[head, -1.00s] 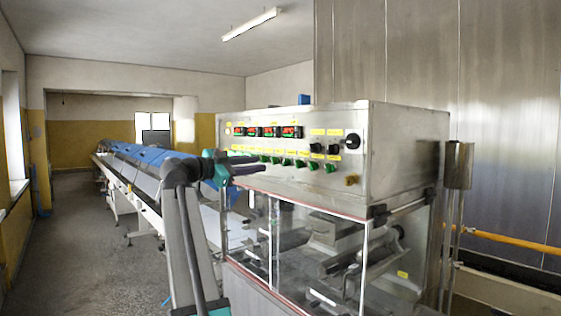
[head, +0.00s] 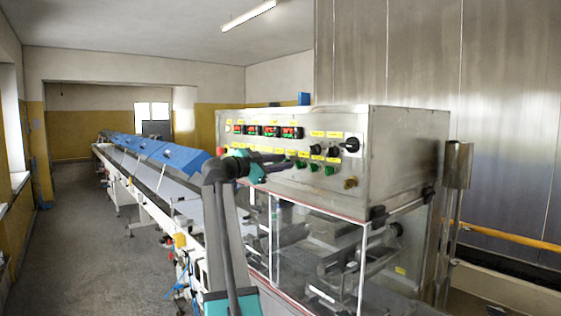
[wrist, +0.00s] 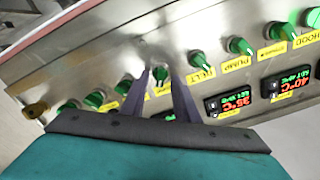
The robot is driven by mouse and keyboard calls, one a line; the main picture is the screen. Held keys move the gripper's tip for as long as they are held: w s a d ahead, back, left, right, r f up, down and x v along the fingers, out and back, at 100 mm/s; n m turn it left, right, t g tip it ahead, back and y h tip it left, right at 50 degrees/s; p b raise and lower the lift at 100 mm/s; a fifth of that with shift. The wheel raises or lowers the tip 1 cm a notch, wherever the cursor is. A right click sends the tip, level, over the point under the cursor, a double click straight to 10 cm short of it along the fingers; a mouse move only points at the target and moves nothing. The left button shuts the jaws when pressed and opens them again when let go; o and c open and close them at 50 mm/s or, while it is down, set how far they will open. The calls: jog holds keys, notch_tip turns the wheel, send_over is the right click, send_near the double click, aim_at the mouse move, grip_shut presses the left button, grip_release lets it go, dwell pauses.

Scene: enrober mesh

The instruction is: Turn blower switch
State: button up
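The control panel of the steel machine has a row of green rotary switches, seen in the head view to the right of my gripper (head: 286,159). Labels reading PUMP, BELT and HOOD are legible in the wrist view, but I cannot read one that says blower. In the wrist view, my gripper (wrist: 161,72) has its two dark fingers apart, with a green switch (wrist: 160,75) between the tips. Its yellow label lies between the fingers and is unreadable. I cannot tell whether the fingers touch this switch. In the head view, my arm hides part of the row.
Neighbouring green switches (wrist: 198,59) stand close on both sides. Red digital displays (wrist: 228,102) are in the row beyond. A black rotary knob (head: 350,145) and a brass fitting (head: 350,182) are at the panel's right. A clear guard (head: 315,250) lies below the panel.

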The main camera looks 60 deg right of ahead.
jog(key=shift+c, duration=0.3)
grip_shut()
jog(key=shift+f+n+b, duration=0.1)
jog(key=shift+n+b, duration=0.3)
jog(key=shift+b, duration=0.15)
jog(key=shift+w+d+n+b, duration=0.1)
jog(key=shift+w+n+b, duration=0.1)
jog(key=shift+n+b, duration=1.95)
jog(key=shift+w+n+b, duration=0.15)
jog(key=shift+n+b, duration=0.6)
jog(key=shift+n, duration=2.8)
